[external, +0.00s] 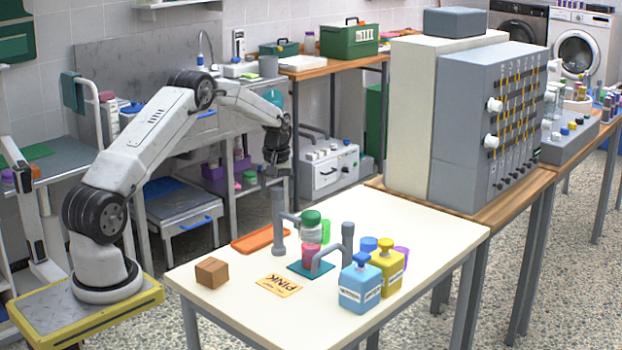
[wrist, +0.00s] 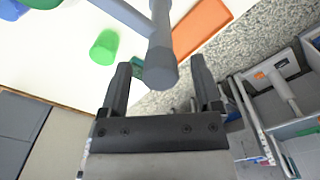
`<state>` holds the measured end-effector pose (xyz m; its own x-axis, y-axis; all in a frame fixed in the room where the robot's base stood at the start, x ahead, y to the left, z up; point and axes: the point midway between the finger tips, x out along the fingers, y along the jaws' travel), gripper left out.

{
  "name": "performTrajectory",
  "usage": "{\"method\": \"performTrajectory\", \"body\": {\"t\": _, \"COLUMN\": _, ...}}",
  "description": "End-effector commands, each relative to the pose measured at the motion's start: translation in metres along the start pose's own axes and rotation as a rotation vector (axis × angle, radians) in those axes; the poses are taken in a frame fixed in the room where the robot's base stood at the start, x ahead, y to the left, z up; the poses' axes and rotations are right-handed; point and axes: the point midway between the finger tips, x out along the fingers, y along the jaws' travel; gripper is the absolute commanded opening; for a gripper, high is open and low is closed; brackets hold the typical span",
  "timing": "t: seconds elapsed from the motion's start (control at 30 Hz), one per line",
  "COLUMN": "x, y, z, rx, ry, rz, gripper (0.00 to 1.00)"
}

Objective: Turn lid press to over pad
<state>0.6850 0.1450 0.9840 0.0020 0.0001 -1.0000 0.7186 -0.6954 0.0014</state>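A grey upright post (external: 278,228) stands on the cream table, with a side arm reaching right toward a green-topped clear jar (external: 311,230); I take it for the lid press. In the wrist view the post (wrist: 160,66) shows end-on, its side arm running to the upper left. The teal pad (external: 297,267) lies right of the post and carries a pink cup (external: 311,254) below the jar. A second grey post (external: 347,240) has a bent arm reaching toward the pad. My gripper (external: 278,174) is open above the first post; in the wrist view its fingers (wrist: 160,62) are on either side of the post top.
An orange tray (external: 262,237) lies behind the post. A blue pump bottle (external: 359,287), yellow bottle (external: 386,268) and coloured cups crowd the right. A green cup (wrist: 105,47) stands near the press.

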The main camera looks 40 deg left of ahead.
Motion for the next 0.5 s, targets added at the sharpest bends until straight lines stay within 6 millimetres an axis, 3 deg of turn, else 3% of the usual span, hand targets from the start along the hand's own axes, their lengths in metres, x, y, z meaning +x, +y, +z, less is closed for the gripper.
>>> {"method": "performTrajectory", "body": {"t": 0.27, "x": -0.004, "y": 0.0, "z": 0.0, "rx": 0.001, "ry": 0.0, "rz": 0.0, "gripper": 0.82}}
{"method": "performTrajectory", "body": {"t": 0.5, "x": -0.027, "y": 0.0, "z": 0.0, "rx": 0.001, "ry": 0.002, "rz": 0.001, "gripper": 0.82}}
